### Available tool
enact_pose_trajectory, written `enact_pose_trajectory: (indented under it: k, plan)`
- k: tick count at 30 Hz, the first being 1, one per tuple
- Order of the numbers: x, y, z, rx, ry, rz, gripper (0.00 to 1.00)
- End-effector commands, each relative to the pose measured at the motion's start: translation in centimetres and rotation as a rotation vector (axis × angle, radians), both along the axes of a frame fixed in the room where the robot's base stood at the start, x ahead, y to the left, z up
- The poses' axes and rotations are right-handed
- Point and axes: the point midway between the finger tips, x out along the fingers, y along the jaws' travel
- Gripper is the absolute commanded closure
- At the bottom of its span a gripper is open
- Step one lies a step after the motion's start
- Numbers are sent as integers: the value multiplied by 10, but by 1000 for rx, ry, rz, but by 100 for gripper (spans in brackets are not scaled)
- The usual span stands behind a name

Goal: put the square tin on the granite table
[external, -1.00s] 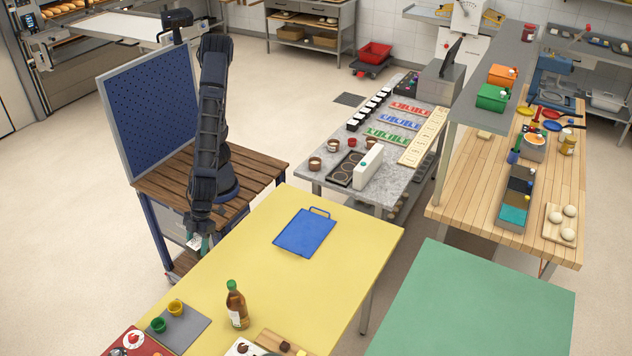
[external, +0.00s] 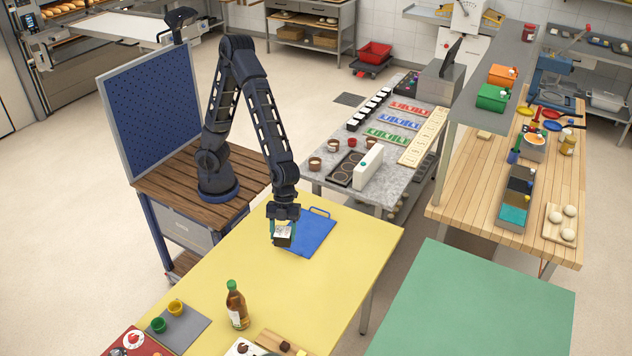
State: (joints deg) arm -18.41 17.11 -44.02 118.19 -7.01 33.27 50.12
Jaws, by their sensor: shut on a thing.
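My gripper (external: 283,226) is shut on a small square tin (external: 283,238), dark at the side with a pale top. The gripper and tin are over the yellow table, at the left edge of the blue board; I cannot tell how high above it. The granite table (external: 397,172), a speckled grey top, stands beyond the yellow table, up and to the right of my gripper. Its near end holds small brown cups (external: 315,164), a dark tray with round hollows (external: 346,168) and a white upright block (external: 368,166).
The yellow table (external: 225,275) has a blue handled board (external: 308,238) and a bottle (external: 236,305). Several black-and-white items, coloured strips and a pale board (external: 423,137) fill the granite table's far part. A green table (external: 480,305) and a wooden bench (external: 470,205) stand right.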

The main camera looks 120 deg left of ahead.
Motion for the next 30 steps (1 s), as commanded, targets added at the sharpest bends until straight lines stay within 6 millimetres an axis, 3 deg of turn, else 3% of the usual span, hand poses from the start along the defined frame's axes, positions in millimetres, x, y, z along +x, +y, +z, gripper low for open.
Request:
enact_pose_trajectory:
  k: [1, 6, 15, 22, 30]
  plan:
    - [14, 20, 1, -1, 0, 37, 74]
    - [53, 84, 2, -1, -1, 145, 74]
    - [101, 207, 4, 0, -1, 333, 74]
    - [120, 306, 5, 0, 0, 472, 74]
    - [124, 425, 4, 0, -1, 633, 74]
